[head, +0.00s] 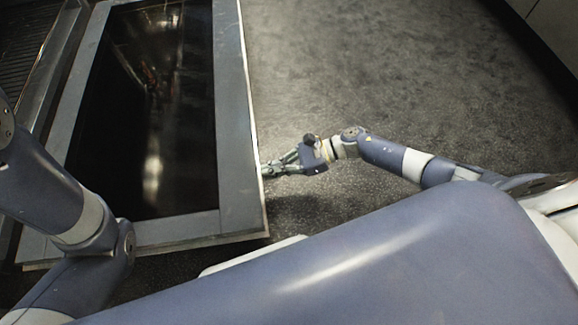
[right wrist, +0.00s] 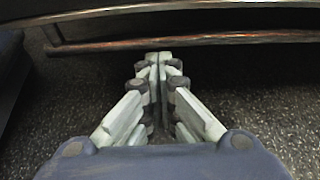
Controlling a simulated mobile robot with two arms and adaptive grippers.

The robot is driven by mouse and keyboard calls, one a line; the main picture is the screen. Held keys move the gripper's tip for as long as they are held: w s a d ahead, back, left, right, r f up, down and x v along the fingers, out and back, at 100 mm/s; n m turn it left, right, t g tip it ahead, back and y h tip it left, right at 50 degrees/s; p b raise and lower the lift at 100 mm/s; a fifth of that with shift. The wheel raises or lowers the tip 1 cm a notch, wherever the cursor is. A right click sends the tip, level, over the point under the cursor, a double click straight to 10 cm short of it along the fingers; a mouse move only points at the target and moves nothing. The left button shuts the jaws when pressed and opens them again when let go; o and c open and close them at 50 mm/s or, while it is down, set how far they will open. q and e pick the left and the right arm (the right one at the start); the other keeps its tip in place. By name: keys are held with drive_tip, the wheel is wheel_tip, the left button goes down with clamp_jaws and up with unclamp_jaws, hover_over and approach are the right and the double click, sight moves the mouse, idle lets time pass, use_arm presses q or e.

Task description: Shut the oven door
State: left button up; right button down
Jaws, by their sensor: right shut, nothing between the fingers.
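The oven door (head: 232,120) lies open and looks about flat in the head view, a grey frame around a dark glass panel. My right gripper (head: 266,170) is at the door's right edge, close to the frame; whether it touches cannot be told. In the right wrist view my right gripper (right wrist: 158,58) is shut and empty, its fingertips just short of a long bar (right wrist: 190,42) that runs below a pale edge (right wrist: 170,10), probably the door's. My left arm crosses the lower left of the head view; its gripper is out of the picture.
Dark speckled floor (head: 380,70) is clear to the right of the door. A cabinet front (head: 555,30) stands at the top right. The oven's ribbed edge (head: 30,40) is at the top left.

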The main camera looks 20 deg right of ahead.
drive_tip(key=shift+w+a+r, duration=0.1)
drive_tip(key=shift+a+r, duration=0.2)
drive_tip(key=shift+r, duration=0.6)
drive_tip(key=shift+w+a+r, duration=0.1)
drive_tip(key=shift+a+r, duration=0.2)
drive_tip(key=shift+r, duration=0.6)
